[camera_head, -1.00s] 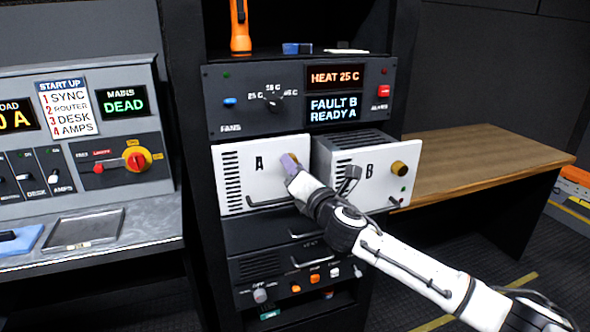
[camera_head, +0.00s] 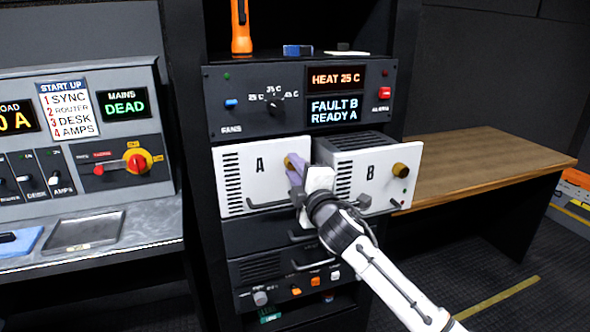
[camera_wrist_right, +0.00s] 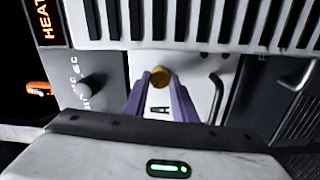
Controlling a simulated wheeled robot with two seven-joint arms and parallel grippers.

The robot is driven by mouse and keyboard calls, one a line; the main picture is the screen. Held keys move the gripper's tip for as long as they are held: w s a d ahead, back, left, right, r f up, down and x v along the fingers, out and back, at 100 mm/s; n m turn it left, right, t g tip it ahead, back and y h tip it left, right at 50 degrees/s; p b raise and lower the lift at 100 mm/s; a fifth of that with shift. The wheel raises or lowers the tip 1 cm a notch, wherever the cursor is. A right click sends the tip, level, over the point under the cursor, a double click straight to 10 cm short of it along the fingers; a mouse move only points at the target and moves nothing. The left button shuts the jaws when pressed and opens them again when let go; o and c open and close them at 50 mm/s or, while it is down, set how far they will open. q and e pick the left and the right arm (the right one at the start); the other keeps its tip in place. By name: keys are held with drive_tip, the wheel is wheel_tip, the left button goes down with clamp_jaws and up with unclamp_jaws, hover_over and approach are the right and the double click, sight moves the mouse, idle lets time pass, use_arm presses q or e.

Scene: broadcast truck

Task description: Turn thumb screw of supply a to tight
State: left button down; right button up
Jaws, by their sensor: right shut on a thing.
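Supply A (camera_head: 238,172) is a white-fronted unit in the rack with a black letter A and vent slots on its left. Its brass thumb screw (camera_head: 290,160) is at its upper right and is partly hidden by my right gripper (camera_head: 294,170). The right gripper's purple fingers are shut on the thumb screw. In the right wrist view, the brass knob (camera_wrist_right: 160,77) sits between the two fingertips, above the letter A. My left gripper is not in view.
Supply B (camera_head: 345,178) stands to the right and juts out of the rack, with its own brass thumb screw (camera_head: 400,170). The panel above (camera_head: 300,95) reads HEAT 25 C, FAULT B, READY A. A wooden desk (camera_head: 480,170) is at the right.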

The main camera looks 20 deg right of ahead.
drive_tip(key=m, duration=0.4)
drive_tip(key=shift+a+m, duration=0.1)
drive_tip(key=shift+m, duration=0.3)
drive_tip(key=shift+r+m+p, duration=0.1)
drive_tip(key=shift+m+p, duration=0.7)
drive_tip(key=shift+m, duration=1.8)
drive_tip(key=o, duration=1)
drive_tip(key=shift+o, duration=0.2)
drive_tip(key=shift+s, duration=0.15)
drive_tip(key=s+b, duration=0.1)
drive_tip(key=s, duration=0.9)
